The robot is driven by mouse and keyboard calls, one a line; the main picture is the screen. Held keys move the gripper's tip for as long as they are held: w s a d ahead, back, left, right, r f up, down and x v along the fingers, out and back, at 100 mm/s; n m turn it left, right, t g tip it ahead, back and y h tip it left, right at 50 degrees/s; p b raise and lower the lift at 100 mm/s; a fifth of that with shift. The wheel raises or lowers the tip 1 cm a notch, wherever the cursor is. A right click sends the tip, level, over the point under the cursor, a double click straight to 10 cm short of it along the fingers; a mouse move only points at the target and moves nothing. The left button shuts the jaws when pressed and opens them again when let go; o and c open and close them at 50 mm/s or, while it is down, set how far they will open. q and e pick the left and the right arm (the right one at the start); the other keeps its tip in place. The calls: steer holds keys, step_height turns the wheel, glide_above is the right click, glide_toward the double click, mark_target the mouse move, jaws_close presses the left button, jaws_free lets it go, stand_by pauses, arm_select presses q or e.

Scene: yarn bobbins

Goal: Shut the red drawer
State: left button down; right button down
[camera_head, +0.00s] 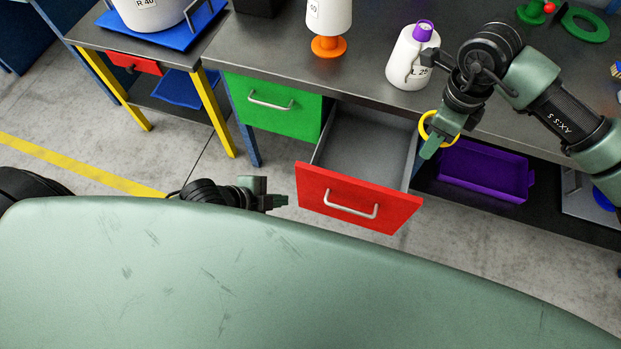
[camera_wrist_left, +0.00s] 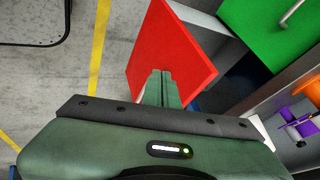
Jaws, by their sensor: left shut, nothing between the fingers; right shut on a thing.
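The red drawer (camera_head: 360,198) is pulled out from the bench, its grey inside showing and looking empty where visible. It has a silver bar handle on its front. My left gripper (camera_head: 284,200) is shut and empty, low beside the left end of the red front. In the left wrist view its fingertips (camera_wrist_left: 162,78) overlap the red drawer front (camera_wrist_left: 172,55); I cannot tell whether they touch it. My right gripper (camera_head: 432,146) is shut on a yellow ring (camera_head: 425,122), just right of the open drawer.
A closed green drawer (camera_head: 272,105) is left of the red one. A purple tray (camera_head: 485,172) lies on the lower shelf. Floor before the drawer is clear.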

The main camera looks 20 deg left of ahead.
arm_select(q)
steer(key=r, duration=0.1)
steer(key=p, duration=0.2)
glide_toward(316, 186)
steer(key=shift+m, duration=0.4)
steer(key=shift+x, duration=2.3)
arm_select(e)
steer(key=r, duration=0.2)
steer(key=shift+s+d+r, duration=0.25)
steer(key=shift+d+r, duration=0.05)
